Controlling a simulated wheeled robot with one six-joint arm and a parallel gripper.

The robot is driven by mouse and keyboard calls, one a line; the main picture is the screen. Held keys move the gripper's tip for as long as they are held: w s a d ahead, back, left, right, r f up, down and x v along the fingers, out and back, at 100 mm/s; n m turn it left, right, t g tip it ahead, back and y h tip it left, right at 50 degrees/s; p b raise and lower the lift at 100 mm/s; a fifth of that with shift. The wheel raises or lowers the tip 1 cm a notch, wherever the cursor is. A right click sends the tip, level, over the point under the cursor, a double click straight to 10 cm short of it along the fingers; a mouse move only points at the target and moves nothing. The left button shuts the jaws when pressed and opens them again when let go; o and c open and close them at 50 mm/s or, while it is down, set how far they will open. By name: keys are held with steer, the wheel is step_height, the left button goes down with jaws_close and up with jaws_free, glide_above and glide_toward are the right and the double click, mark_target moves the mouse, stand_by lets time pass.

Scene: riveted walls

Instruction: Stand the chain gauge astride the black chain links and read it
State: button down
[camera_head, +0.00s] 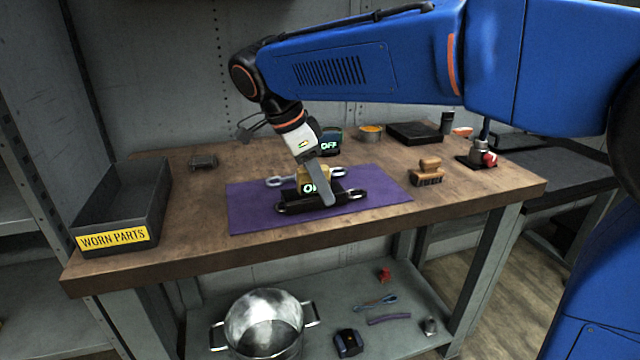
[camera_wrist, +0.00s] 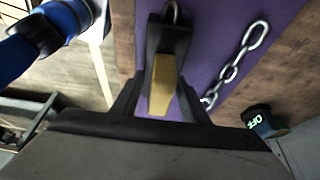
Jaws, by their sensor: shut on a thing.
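My gripper (camera_head: 318,186) is shut on a brass-yellow chain gauge (camera_head: 303,176), which also shows between the fingers in the wrist view (camera_wrist: 161,86). Its green-lit display begins with "O"; a finger hides the rest. The gauge is at a black chain piece (camera_head: 294,200) on the purple mat (camera_head: 385,195); I cannot tell whether it rests fully astride it. The black piece shows beyond the gauge in the wrist view (camera_wrist: 176,40), with a metal link at its far end. A silver chain (camera_head: 275,182) lies behind it, apart, also in the wrist view (camera_wrist: 232,72).
A dark bin (camera_head: 150,205) labelled "WORN PARTS" stands at the left. A dark device (camera_head: 330,140) reading "OFF" stands behind the mat. A wooden-handled brush (camera_head: 429,172), a round tin (camera_head: 370,132) and a black tray (camera_head: 414,132) are to the right.

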steer(key=shift+f, duration=0.15)
steer(key=c, duration=1)
jaws_free()
steer(key=v, duration=1.7)
steer(key=s+d+f+n+y, duration=0.15)
steer(key=d+f+n, duration=0.3)
steer(key=d, duration=0.55)
steer(key=s+d+f+n+y, duration=0.1)
steer(key=s+d+f+n, duration=0.3)
steer(key=d, duration=0.6)
steer(key=s+d+f+n+t, duration=0.1)
steer(key=s+d+f+n, duration=0.1)
steer(key=s+d+f, duration=0.2)
steer(key=s+d+f+n+t+y, duration=0.1)
steer(key=s+d+f, duration=0.3)
steer(key=f, duration=0.6)
steer(key=s+d+f+n+t, duration=0.1)
steer(key=s+d+f+n, duration=0.2)
steer(key=s+d+f, duration=0.2)
steer(key=shift+s+f+t+y, duration=0.1)
steer(key=shift+f+t+y, duration=0.1)
steer(key=shift+f, duration=0.4)
steer(key=shift+s+f+t+y, duration=0.1)
steer(key=shift+s+f+y, duration=0.05)
steer(key=shift+f, duration=0.5)
